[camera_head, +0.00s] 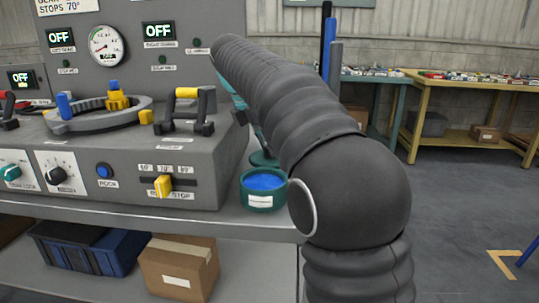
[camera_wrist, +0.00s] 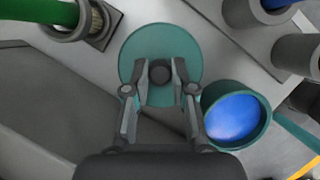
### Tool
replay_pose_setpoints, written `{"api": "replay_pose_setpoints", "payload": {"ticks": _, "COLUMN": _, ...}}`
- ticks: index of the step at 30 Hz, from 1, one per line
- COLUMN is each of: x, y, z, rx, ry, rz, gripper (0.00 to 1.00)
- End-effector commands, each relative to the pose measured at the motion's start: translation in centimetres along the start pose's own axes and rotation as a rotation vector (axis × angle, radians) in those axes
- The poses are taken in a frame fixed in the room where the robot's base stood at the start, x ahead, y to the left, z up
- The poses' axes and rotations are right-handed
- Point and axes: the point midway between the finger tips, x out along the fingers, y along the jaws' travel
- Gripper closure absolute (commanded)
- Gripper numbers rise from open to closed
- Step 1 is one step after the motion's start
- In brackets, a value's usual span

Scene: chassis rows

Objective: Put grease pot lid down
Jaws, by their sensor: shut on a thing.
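The grease pot lid (camera_wrist: 133,58) is a teal disc with a dark knob (camera_wrist: 160,72). My gripper (camera_wrist: 160,80) is shut on the knob, one finger on each side. In the head view the lid (camera_head: 263,159) shows low over the bench, just behind the grease pot; whether it touches the bench I cannot tell. The grease pot (camera_head: 262,202) is a teal tub with a white label, open, with blue grease inside. It stands upright at the bench's front right and also shows in the wrist view (camera_wrist: 267,118). My arm hides much of the gripper in the head view.
The grey control console (camera_head: 120,185) with knobs and a slider stands left of the pot. Grey cylindrical holders (camera_wrist: 296,56) lie right of the lid in the wrist view. Below the bench (camera_head: 230,222) are a blue crate (camera_head: 88,252) and a cardboard box (camera_head: 178,270).

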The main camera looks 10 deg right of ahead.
Motion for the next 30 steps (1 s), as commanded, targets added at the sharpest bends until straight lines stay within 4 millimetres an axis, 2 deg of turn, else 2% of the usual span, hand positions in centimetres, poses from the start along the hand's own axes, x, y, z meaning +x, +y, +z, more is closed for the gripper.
{"api": "replay_pose_setpoints", "payload": {"ticks": 1, "x": 0.9, "y": -0.1, "z": -0.3, "rx": 0.000, "ry": 0.000, "rz": -0.002, "gripper": 1.00}}
{"api": "replay_pose_setpoints", "payload": {"ticks": 5, "x": 1.9, "y": -0.1, "z": -0.7, "rx": 0.001, "ry": 0.000, "rz": -0.001, "gripper": 1.00}}
{"api": "replay_pose_setpoints", "payload": {"ticks": 17, "x": 2.2, "y": -0.1, "z": -0.8, "rx": 0.002, "ry": 0.000, "rz": -0.001, "gripper": 1.00}}
{"api": "replay_pose_setpoints", "payload": {"ticks": 18, "x": 2.2, "y": -0.1, "z": -0.7, "rx": 0.003, "ry": 0.000, "rz": -0.001, "gripper": 0.68}}
{"api": "replay_pose_setpoints", "payload": {"ticks": 20, "x": 2.2, "y": 0.0, "z": -0.7, "rx": 0.003, "ry": 0.000, "rz": -0.001, "gripper": 0.53}}
{"api": "replay_pose_setpoints", "payload": {"ticks": 21, "x": 2.2, "y": -0.1, "z": -0.7, "rx": 0.002, "ry": 0.000, "rz": -0.001, "gripper": 0.50}}
{"api": "replay_pose_setpoints", "payload": {"ticks": 30, "x": 2.1, "y": -0.1, "z": -0.7, "rx": 0.002, "ry": 0.000, "rz": -0.001, "gripper": 0.50}}
